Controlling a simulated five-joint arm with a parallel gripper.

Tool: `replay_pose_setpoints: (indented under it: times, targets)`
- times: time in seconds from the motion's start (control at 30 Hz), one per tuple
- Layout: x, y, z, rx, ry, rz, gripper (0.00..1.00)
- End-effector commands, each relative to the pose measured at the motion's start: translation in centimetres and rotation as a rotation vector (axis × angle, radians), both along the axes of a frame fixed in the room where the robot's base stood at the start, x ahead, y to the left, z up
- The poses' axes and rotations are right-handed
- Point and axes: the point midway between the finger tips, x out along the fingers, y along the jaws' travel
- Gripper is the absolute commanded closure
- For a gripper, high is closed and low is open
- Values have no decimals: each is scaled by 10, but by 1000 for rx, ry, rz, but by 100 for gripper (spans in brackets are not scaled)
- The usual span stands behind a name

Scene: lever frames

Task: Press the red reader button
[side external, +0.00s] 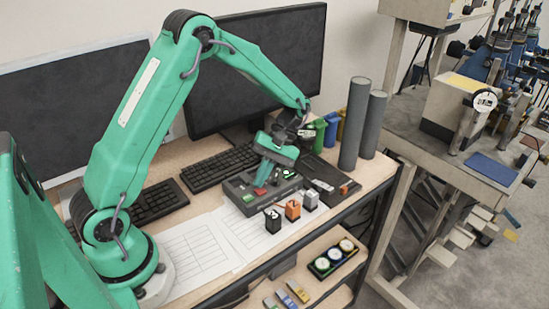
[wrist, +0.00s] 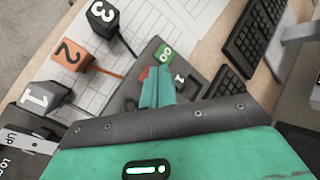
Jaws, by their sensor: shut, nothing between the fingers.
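The dark grey reader box (side external: 238,188) lies on the desk beneath my gripper. Its red button (side external: 260,191) shows just below the fingertips, and a sliver of the red (wrist: 146,73) shows beside them in the wrist view. My gripper (side external: 263,180) points down over the box with its fingers together and empty. In the wrist view the closed fingers (wrist: 157,75) hide most of the red button. I cannot tell whether the tips touch it. A green button (wrist: 165,53) with white marking sits beside the red one.
A dark device (side external: 318,177) lies right of the reader, with grey cylinders (side external: 355,125) beyond. Keyboards (side external: 215,165) and monitors (side external: 262,65) stand behind. Papers (side external: 195,250) lie in front.

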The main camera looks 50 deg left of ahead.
Motion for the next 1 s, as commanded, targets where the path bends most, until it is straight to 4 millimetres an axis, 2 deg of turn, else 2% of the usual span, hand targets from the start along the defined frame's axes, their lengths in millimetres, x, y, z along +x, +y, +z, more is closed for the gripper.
replay_pose_setpoints:
  times: [1.0]
  targets:
    - [0,-2,-9,2,0,-2,100]
